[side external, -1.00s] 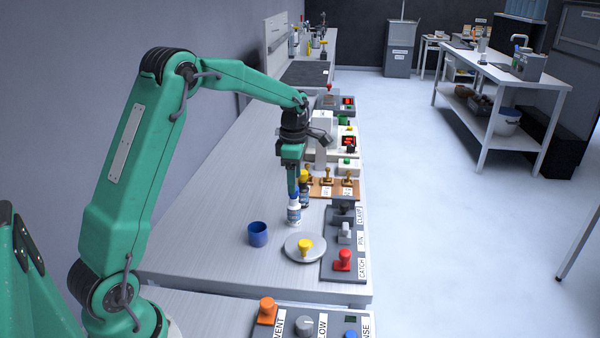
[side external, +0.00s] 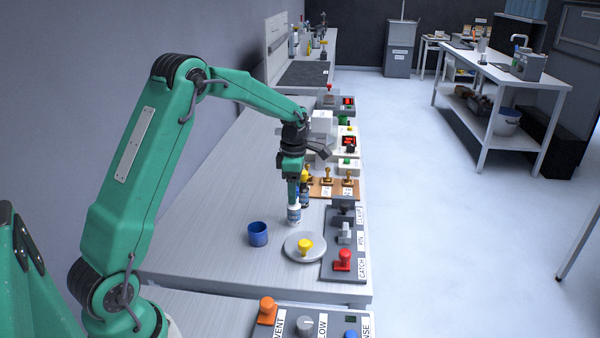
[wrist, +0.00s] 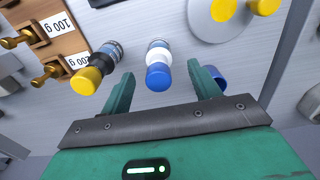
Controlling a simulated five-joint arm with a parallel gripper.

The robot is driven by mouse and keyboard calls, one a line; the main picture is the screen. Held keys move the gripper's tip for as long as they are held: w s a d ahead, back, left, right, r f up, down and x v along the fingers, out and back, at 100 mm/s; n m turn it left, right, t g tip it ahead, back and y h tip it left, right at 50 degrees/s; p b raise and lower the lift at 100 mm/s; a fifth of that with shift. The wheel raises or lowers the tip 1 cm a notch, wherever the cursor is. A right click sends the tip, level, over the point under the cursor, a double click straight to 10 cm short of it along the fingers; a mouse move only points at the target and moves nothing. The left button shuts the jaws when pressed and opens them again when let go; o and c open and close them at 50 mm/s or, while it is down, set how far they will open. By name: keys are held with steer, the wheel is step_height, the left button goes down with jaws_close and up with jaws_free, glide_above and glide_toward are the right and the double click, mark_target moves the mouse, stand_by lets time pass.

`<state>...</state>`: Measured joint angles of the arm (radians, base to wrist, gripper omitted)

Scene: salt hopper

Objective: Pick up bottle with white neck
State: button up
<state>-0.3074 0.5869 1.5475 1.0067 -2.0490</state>
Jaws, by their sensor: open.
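The bottle with the white neck (side external: 294,215) stands upright on the bench below my gripper (side external: 293,196). In the wrist view, this bottle (wrist: 158,55) shows a blue cap, a white neck and a blue-grey base. It is between the two green fingers of my gripper (wrist: 160,69), with a gap on each side. My gripper is open and holds nothing. In the side view the fingers hide the bottle's top. A second bottle with a yellow cap (wrist: 97,68) stands close beside it, outside the left finger in the wrist view. It shows partly behind my gripper in the side view (side external: 305,193).
A blue cup (side external: 258,234) and a round grey plate with a yellow knob (side external: 304,246) are nearby. A control panel with a red knob (side external: 342,260) is at the bench's right edge. A wooden block with brass weights (side external: 322,188) lies behind. Bare bench lies left.

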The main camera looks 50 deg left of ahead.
mark_target(294, 210)
steer(key=shift+a+f, duration=0.15)
steer(key=shift+f, duration=2.05)
steer(key=c, duration=1.1)
